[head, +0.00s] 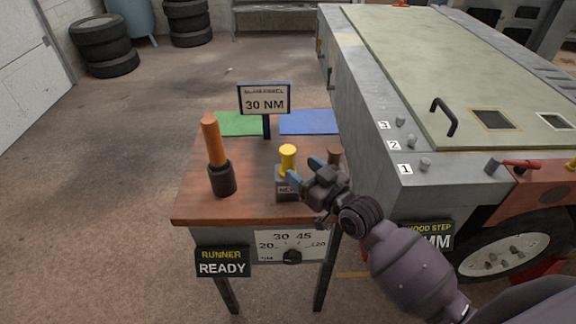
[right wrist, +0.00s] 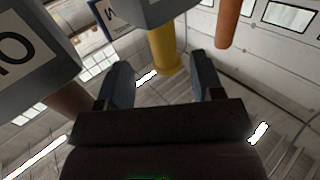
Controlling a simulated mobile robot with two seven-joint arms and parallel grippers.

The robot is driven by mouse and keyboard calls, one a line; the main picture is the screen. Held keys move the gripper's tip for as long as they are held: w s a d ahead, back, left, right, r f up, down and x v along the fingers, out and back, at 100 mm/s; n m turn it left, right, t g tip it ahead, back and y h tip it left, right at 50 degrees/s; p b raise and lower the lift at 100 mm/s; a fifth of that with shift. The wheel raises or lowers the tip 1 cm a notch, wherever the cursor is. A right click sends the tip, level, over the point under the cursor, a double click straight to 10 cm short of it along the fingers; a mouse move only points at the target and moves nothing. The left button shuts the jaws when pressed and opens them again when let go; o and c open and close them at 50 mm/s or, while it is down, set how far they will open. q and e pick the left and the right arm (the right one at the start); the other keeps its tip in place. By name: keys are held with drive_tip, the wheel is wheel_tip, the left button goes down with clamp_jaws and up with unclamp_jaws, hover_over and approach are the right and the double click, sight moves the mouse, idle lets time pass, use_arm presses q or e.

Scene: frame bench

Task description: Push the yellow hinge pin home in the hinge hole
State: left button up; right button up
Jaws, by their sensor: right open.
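A yellow pin (head: 288,158) stands upright in a small grey block (head: 287,190) marked NEW on the wooden table. My right gripper (head: 304,170) is open beside the pin, just right of it. In the right wrist view the yellow pin (right wrist: 164,50) shows between and beyond the open fingertips (right wrist: 160,64), with no clear contact. A small yellow piece (head: 572,164) shows at the right edge by the red part of the vehicle. I cannot make out the hinge hole. My left gripper is not in view.
A brown pin (head: 334,153) stands right of my gripper, partly hidden. An orange-handled tool (head: 214,145) stands in a dark holder at the left of the table (head: 205,207). A 30 NM sign (head: 265,99) stands behind. The grey vehicle (head: 370,130) borders the right.

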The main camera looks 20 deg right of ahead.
sight(292, 163)
drive_tip(key=shift+x, duration=2.7)
drive_tip(key=shift+a, duration=0.15)
drive_tip(key=shift+s, duration=0.1)
clamp_jaws()
